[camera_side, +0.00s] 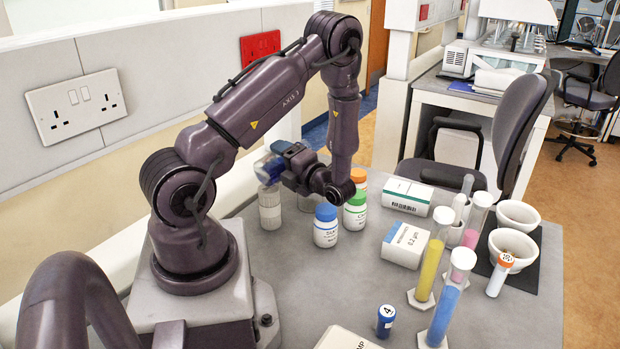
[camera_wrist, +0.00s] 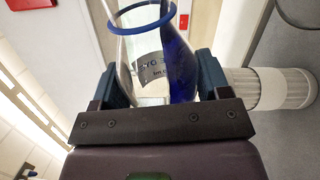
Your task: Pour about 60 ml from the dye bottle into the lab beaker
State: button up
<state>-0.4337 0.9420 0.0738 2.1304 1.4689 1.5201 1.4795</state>
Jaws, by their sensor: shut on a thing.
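My gripper (camera_side: 290,165) is shut on the dye bottle (camera_side: 268,169), a clear glass vessel with blue liquid, held above the bench. In the wrist view the dye bottle (camera_wrist: 180,62) sits between my two dark blue fingers (camera_wrist: 164,80), with a blue ring at its neck and a partly readable label. Its liquid lies along the right wall, the bench side, so the bottle is strongly tilted. A pale cylindrical vessel (camera_side: 270,208) stands below it and shows in the wrist view (camera_wrist: 270,88). I cannot tell whether this is the lab beaker, or see any stream.
Another pale container (camera_side: 310,199) stands beside it. Close by are a blue-capped bottle (camera_side: 326,226), a green-capped bottle (camera_side: 355,211) and an orange-capped one (camera_side: 358,178). White boxes (camera_side: 405,244), coloured cylinders (camera_side: 450,297) and white bowls (camera_side: 515,245) stand to the right.

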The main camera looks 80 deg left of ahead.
jog(key=shift+f+m, duration=0.1)
jog(key=shift+m, duration=0.6)
jog(key=shift+m, duration=0.3)
jog(key=shift+s+d+r, duration=0.2)
jog(key=shift+s+d, duration=0.1)
jog(key=shift+s, duration=0.3)
dwell(0.5)
jog(key=shift+s+d+r+m, duration=0.1)
jog(key=shift+r+m, duration=0.2)
jog(key=shift+m, duration=0.3)
dwell(1.3)
jog(key=shift+s+f+n, duration=0.1)
jog(key=shift+f+n, duration=0.3)
jog(key=shift+n, duration=0.1)
jog(key=shift+d+n, duration=0.1)
jog(key=shift+n, duration=0.8)
jog(key=shift+s+d+r+n, duration=0.1)
jog(key=shift+s+n, duration=0.05)
jog(key=shift+n, duration=0.45)
jog(key=shift+s+d+r+n, duration=0.1)
jog(key=shift+s+n, duration=0.05)
jog(key=shift+n, duration=0.45)
jog(key=shift+r+n, duration=0.4)
jog(key=shift+r, duration=0.05)
jog(key=shift+w, duration=0.1)
